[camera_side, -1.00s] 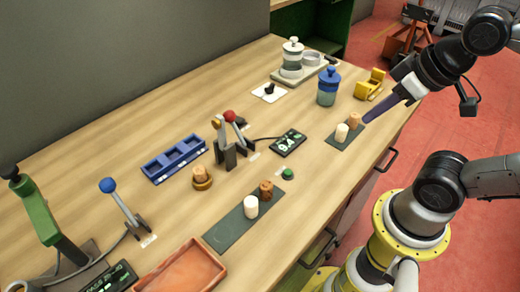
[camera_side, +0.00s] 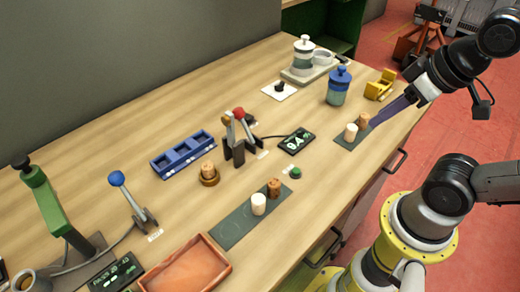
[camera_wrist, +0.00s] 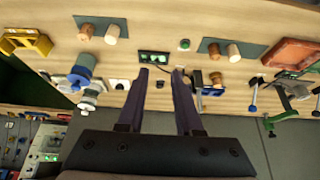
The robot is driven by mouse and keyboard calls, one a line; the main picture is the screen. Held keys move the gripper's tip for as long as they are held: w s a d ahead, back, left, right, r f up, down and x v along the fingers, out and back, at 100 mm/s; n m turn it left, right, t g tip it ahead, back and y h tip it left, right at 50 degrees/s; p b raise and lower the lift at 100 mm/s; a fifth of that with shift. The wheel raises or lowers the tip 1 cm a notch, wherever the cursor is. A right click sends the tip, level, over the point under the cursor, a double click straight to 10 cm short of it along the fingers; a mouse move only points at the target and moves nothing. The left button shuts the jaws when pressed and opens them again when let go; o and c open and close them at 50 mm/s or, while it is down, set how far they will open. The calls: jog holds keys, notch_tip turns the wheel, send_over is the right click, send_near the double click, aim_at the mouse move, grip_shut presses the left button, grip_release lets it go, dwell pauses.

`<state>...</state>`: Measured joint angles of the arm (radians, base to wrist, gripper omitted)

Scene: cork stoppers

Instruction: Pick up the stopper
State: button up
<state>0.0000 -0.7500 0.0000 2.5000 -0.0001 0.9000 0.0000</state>
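Two stoppers stand on a dark mat (camera_side: 340,144) near the table's right edge: a pale one (camera_side: 351,131) and a cork-brown one (camera_side: 362,120). Another pale stopper (camera_side: 258,204) and a darker brown one (camera_side: 274,187) stand on a longer mat (camera_side: 231,226) nearer the front. A further cork stopper (camera_side: 207,169) sits in a round wooden ring. My gripper (camera_wrist: 160,74) has two purple fingers, apart with nothing between them. In the side view it hangs close to the right-hand pair; I cannot tell whether it is directly above them.
A blue-lidded jar (camera_side: 339,86) and a yellow holder (camera_side: 380,85) stand behind the right-hand mat. Levers (camera_side: 239,140), a small display (camera_side: 297,141) and a blue tray (camera_side: 183,155) are mid-table. A terracotta tray (camera_side: 187,271) is at the front.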

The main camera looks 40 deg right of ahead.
jog(key=o, duration=0.5)
